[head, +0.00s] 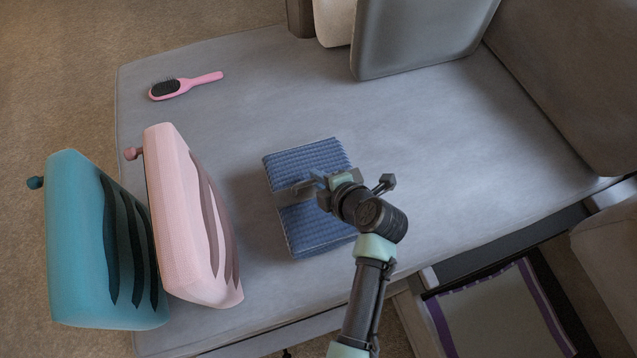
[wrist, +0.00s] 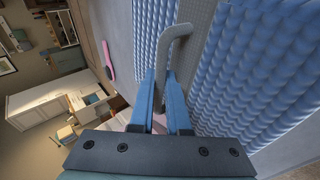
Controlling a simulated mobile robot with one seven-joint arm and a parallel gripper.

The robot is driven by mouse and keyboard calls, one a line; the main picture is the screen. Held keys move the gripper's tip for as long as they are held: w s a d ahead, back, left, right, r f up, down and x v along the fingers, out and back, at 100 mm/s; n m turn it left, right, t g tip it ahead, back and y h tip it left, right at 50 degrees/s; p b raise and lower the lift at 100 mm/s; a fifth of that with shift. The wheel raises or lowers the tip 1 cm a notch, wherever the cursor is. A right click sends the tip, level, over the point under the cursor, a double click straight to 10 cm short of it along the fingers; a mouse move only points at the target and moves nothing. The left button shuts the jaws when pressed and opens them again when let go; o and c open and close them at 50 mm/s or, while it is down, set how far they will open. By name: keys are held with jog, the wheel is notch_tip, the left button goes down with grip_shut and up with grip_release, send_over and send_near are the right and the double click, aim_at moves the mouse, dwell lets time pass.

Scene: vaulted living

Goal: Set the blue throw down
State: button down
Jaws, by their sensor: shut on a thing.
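The blue throw (head: 320,228) is a folded, ribbed blue bundle with a grey band (head: 290,195) around its middle. It is over the grey sofa seat (head: 440,130), and I cannot tell whether it rests fully on it. In the wrist view the throw (wrist: 262,75) fills the right side, with a grey bent handle (wrist: 170,38) standing out from its band. My gripper (head: 318,187) is at the throw's middle. In the wrist view my gripper (wrist: 163,90) is shut on that handle, its two blue fingers on either side. The throw's underside is hidden.
A pink bag-like item (head: 185,215) and a teal one (head: 85,240) stand left of the throw. A pink hairbrush (head: 185,85) lies at the back left. A grey cushion (head: 420,40) leans at the back. The seat right of the throw is clear.

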jog(key=shift+f, duration=1.05)
jog(key=shift+f+b, duration=0.2)
jog(key=shift+b, duration=0.2)
jog(key=c, duration=0.9)
grip_release()
jog(key=shift+s+r, duration=0.1)
